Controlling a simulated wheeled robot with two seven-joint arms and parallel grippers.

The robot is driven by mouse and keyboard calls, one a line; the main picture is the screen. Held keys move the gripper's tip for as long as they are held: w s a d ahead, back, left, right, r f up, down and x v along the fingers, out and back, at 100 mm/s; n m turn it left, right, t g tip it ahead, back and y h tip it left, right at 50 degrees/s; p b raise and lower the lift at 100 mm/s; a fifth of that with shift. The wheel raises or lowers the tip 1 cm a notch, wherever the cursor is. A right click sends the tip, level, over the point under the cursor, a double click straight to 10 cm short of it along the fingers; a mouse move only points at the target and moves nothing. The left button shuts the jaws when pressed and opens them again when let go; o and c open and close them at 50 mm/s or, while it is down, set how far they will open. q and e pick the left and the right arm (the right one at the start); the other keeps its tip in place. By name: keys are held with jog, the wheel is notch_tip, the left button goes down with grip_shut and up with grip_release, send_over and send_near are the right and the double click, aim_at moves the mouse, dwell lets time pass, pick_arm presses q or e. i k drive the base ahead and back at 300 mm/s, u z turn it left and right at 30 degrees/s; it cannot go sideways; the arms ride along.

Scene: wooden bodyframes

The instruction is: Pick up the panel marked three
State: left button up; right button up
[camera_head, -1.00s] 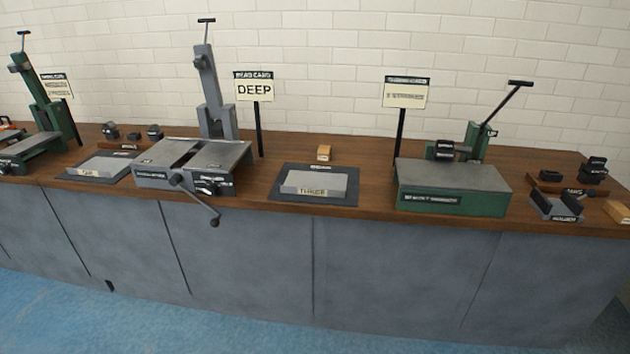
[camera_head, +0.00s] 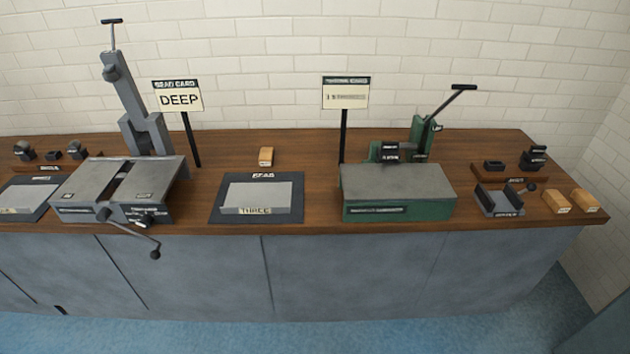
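The panel marked THREE (camera_head: 257,196) is a flat light-grey slab with a cream label on its front edge. It lies flat on a dark mat (camera_head: 215,211) on the wooden bench, between the grey machine and the green machine. Nothing covers it. Neither of my grippers shows in the head view.
A grey machine (camera_head: 90,180) with a crank stands left of the panel. A green machine (camera_head: 398,192) stands right of it. A DEEP sign (camera_head: 178,97) and a small wooden block (camera_head: 265,156) are behind. The brown bench top (camera_head: 315,210) is bare around the mat.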

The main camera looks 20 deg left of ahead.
aim_at(249, 198)
jog(key=u, duration=0.1)
jog(key=i, duration=1.35)
jog(key=u, duration=0.7)
